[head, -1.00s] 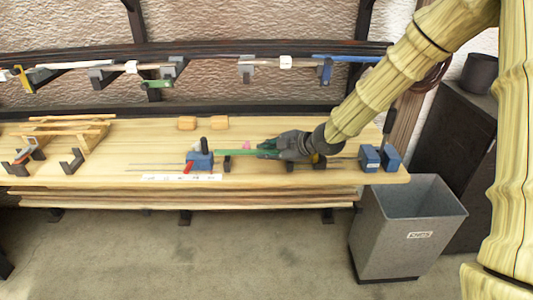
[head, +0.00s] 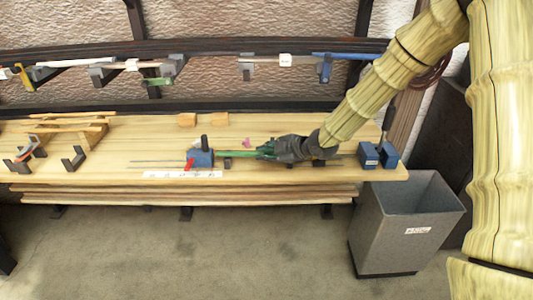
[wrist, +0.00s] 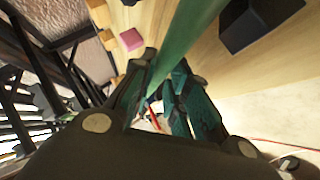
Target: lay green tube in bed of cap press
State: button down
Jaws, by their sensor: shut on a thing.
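The green tube (head: 233,154) lies roughly level over the bench, its left end at or very near the blue cap press (head: 203,159). I cannot tell whether it rests in the press bed. The press has a black upright handle and a red lever. My gripper (head: 264,151) is shut on the tube, to the right of the press. In the wrist view the tube (wrist: 192,38) runs up and out of the top from between my fingers (wrist: 165,92). The tube's right part is hidden behind my gripper.
Black rests (head: 228,163) stand along the bench (head: 130,135) under the tube's line. A blue clamp (head: 369,155) is at the right end. A pink piece (head: 247,142) and wooden blocks (head: 187,120) lie behind. A grey bin (head: 405,225) stands in front at right.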

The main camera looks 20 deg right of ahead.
jog(key=shift+f, duration=0.25)
jog(key=c, duration=1.4)
grip_release()
jog(key=shift+r, duration=0.1)
jog(key=shift+d+r, duration=0.1)
jog(key=shift+r, duration=0.1)
jog(key=shift+b+v, duration=0.3)
jog(key=shift+v, duration=5.6)
jog(key=shift+s, duration=0.1)
jog(key=shift+f, duration=0.1)
